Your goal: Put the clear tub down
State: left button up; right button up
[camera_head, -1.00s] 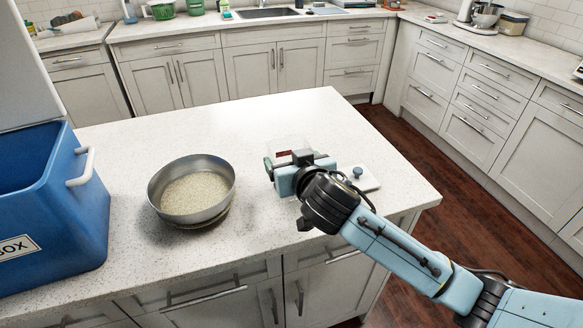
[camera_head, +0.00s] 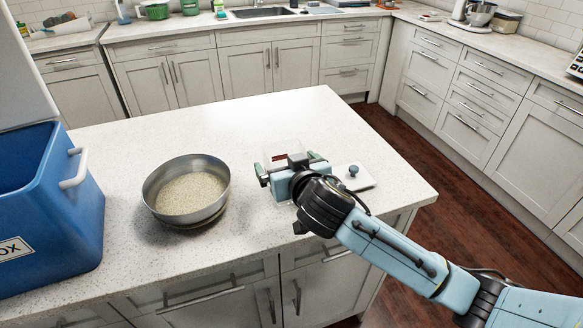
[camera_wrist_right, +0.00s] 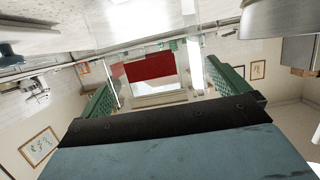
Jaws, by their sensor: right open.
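The clear tub (camera_head: 273,152) is a see-through box with a red patch. It is on the counter, partly hidden behind my right gripper. My right gripper (camera_head: 289,165) is open, with its green-padded fingers to either side of the tub. In the right wrist view, the tub's clear wall and red patch (camera_wrist_right: 150,67) show between the spread fingers (camera_wrist_right: 157,88). I cannot tell whether either finger touches it. My left gripper is not in view.
A metal bowl of grain (camera_head: 187,188) stands left of the gripper. A blue box (camera_head: 75,235) with a white handle is at the far left. A white slab with a blue-grey knob (camera_head: 352,171) lies right of the gripper. The back of the counter (camera_head: 235,112) is clear.

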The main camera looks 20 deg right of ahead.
jog(key=v, duration=1.2)
jog(key=shift+p, duration=0.45)
